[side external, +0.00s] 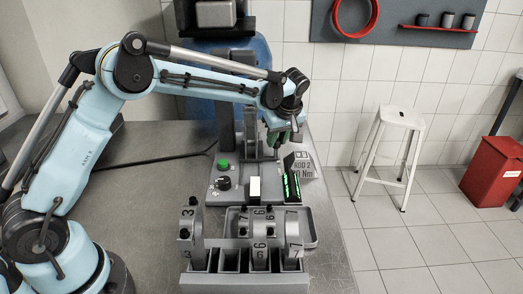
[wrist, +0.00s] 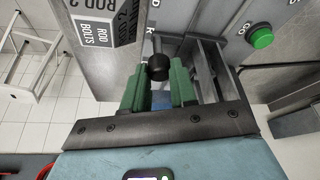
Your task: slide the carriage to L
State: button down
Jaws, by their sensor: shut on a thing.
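My gripper (side external: 284,139) is at the upright press-like machine (side external: 223,130), above the grey console. In the wrist view its green fingers (wrist: 159,85) are shut on a black round knob (wrist: 158,67), one finger on each side. The knob stands in front of a grey metal rail frame (wrist: 204,65); I take it for the carriage's handle, but the carriage body is mostly hidden by the fingers. A letter that looks like R shows beside the knob. No L mark can be made out in either view.
The console has a green button (side external: 223,165), which also shows in the wrist view (wrist: 261,38), a black dial (side external: 223,184) and a green-lit display (side external: 291,185). A ROD 2 sign (side external: 304,168) stands close by.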

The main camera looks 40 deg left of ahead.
jog(key=shift+w+a, duration=2.5)
jog(key=c, duration=0.9)
grip_release()
jog(key=v, duration=1.2)
jog(key=shift+s+d, duration=0.1)
